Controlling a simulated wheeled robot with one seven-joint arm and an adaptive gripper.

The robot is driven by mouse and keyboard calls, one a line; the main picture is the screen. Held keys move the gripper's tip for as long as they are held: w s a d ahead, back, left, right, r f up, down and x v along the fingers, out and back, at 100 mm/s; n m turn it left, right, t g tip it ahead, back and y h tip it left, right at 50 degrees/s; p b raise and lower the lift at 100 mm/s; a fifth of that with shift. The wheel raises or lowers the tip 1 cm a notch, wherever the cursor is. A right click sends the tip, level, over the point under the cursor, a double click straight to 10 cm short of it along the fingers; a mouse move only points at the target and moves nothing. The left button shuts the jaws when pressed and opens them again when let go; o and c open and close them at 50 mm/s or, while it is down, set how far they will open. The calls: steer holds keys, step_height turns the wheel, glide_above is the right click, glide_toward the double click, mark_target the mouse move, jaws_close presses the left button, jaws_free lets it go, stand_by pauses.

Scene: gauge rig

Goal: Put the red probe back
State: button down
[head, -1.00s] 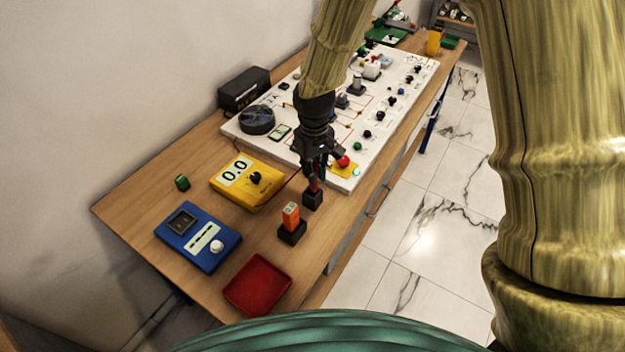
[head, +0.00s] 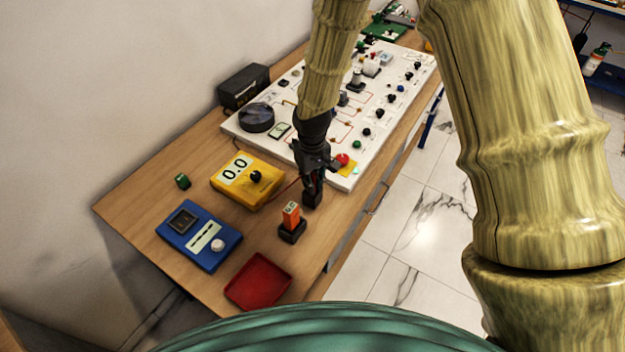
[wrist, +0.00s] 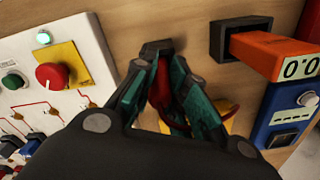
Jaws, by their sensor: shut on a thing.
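My gripper (head: 313,178) is shut on the red probe (wrist: 163,82), which shows between the fingers in the wrist view. The fingers point down at a small black holder (head: 312,200) on the bench, right of the yellow meter (head: 223,174). In the wrist view the holder (wrist: 157,48) is just beyond the fingertips, in line with the probe. The fingers hide the probe's tip, so I cannot tell how far it is inside the holder. A red lead (head: 287,186) runs from the meter toward the gripper.
An orange tester (head: 291,214) stands in a black stand (head: 292,233) close by. A blue device (head: 198,240) and red tray (head: 258,282) are nearer.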

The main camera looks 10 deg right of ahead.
steer(key=shift+f, duration=0.15)
steer(key=c, duration=1.8)
jaws_free()
steer(key=shift+w+f, duration=0.1)
steer(key=shift+w, duration=0.05)
steer(key=shift+c, duration=0.2)
steer(key=o, duration=0.4)
steer(key=shift+r, duration=0.2)
steer(key=shift+r+b, duration=2.15)
steer(key=shift+r, duration=3.85)
